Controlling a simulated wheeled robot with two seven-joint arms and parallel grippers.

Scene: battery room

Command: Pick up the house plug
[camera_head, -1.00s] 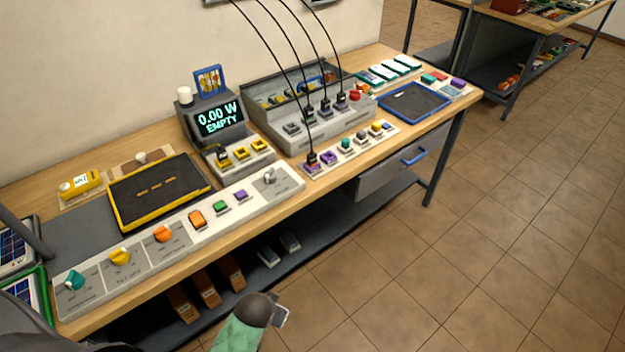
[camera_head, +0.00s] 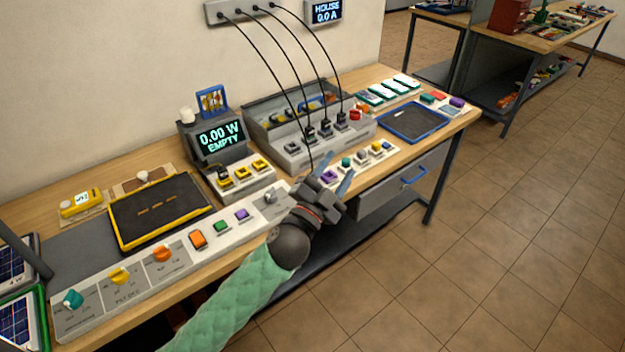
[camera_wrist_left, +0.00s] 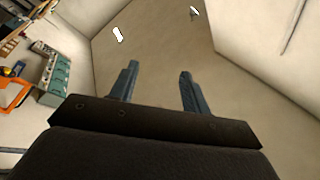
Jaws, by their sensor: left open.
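My left gripper (camera_head: 335,172) reaches over the front edge of the bench, open. In the left wrist view its two fingers (camera_wrist_left: 158,80) stand apart with nothing between them. Black cords hang from a wall strip (camera_head: 228,11). Several end in dark plugs (camera_head: 325,128) standing in the grey socket block (camera_head: 338,139). One cord (camera_head: 309,142) runs down behind my left gripper; its plug end is hidden there. No readable label shows which plug is the house plug. A wall display (camera_head: 326,12) reads HOUSE 0.0 A. My right gripper is not in view.
A small row of coloured switches (camera_head: 360,154) lies right of my gripper. A meter (camera_head: 220,137) reads 0.00 W EMPTY. A long control panel (camera_head: 135,275) runs along the front left. A blue-rimmed tray (camera_head: 414,120) lies at the right. The floor is clear.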

